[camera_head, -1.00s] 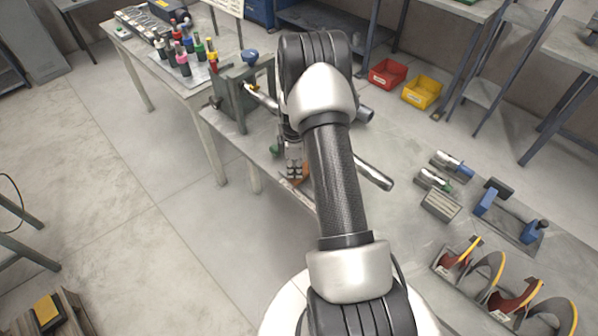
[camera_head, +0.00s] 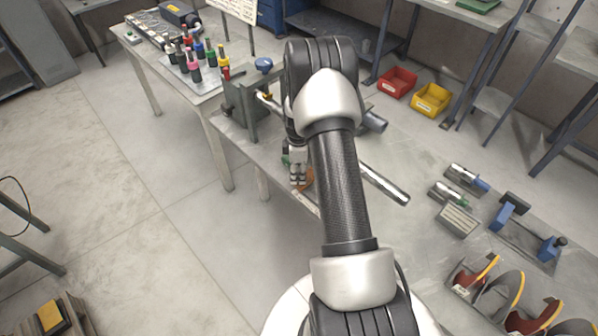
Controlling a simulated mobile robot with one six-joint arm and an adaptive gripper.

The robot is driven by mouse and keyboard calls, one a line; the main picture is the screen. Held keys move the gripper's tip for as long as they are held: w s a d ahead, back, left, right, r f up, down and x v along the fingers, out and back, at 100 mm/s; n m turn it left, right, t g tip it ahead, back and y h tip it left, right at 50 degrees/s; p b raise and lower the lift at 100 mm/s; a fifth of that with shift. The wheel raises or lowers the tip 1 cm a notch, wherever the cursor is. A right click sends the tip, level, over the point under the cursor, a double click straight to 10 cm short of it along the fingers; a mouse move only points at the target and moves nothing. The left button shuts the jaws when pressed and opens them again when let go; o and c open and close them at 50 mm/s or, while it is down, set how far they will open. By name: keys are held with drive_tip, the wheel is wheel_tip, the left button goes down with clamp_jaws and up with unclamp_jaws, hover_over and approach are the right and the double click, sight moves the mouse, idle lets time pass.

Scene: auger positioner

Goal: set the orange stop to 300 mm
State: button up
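The orange stop (camera_head: 308,179) shows as a small orange patch at the near edge of the bench, mostly hidden behind my gripper and arm. My gripper (camera_head: 298,181) points down right beside the stop, on its left in the picture. It is small and partly covered by my arm, so I cannot tell whether its fingers are open or touch the stop. A pale strip (camera_head: 306,202) runs along the bench edge just below the stop; no marks can be read on it. A metal tube (camera_head: 385,184) passes behind my arm.
A grey-green upright fixture (camera_head: 240,108) stands on the bench left of my arm. Several coloured bottles (camera_head: 195,62) stand farther back left. Red (camera_head: 397,82) and yellow (camera_head: 432,99) bins are at the back right.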

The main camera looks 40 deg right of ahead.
drive_tip(key=shift+s, duration=0.1)
wheel_tip(320, 180, up, 12)
idle(0.6)
idle(0.4)
